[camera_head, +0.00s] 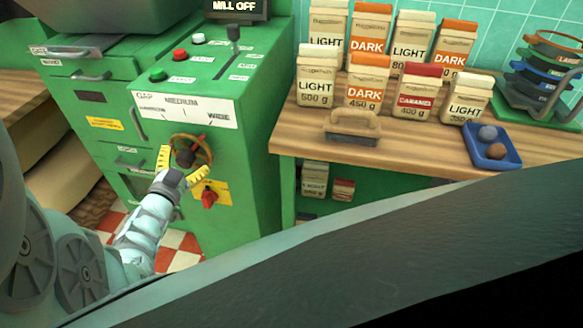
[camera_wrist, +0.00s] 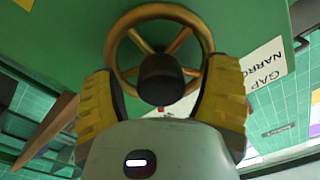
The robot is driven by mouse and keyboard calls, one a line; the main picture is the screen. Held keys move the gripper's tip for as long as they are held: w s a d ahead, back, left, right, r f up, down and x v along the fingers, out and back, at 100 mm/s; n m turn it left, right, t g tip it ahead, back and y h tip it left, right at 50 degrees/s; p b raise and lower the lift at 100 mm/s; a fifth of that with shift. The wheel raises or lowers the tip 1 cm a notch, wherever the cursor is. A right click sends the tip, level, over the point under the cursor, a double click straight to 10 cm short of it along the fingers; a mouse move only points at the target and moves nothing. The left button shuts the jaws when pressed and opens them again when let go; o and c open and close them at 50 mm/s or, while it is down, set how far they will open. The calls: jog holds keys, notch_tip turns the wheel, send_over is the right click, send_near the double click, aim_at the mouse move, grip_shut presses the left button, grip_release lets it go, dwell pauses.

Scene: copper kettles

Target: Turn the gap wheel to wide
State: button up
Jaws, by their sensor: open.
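The gap wheel (camera_head: 209,147) is a brass ring with a dark hub on the front of the green mill (camera_head: 245,165). A red pointer on it is directed up and right, toward the WIDE end of the white GAP scale (camera_head: 185,108), which reads NARROW, MEDIUM and WIDE. My gripper (camera_head: 181,163) is at the wheel, its yellow fingers spread. In the wrist view the wheel (camera_wrist: 160,12) is straight ahead, with my gripper (camera_wrist: 162,95) open and one finger on each side of its lower part. I cannot tell whether the fingers touch the rim.
A red knob (camera_head: 209,198) on a yellow plate sits just below the wheel. Buttons and a lever (camera_head: 233,38) are on the mill's top. A wooden counter (camera_head: 300,140) to the right holds several labelled bags and a blue tray (camera_head: 510,158).

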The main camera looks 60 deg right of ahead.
jog(key=v, duration=1.2)
jog(key=shift+r, duration=0.1)
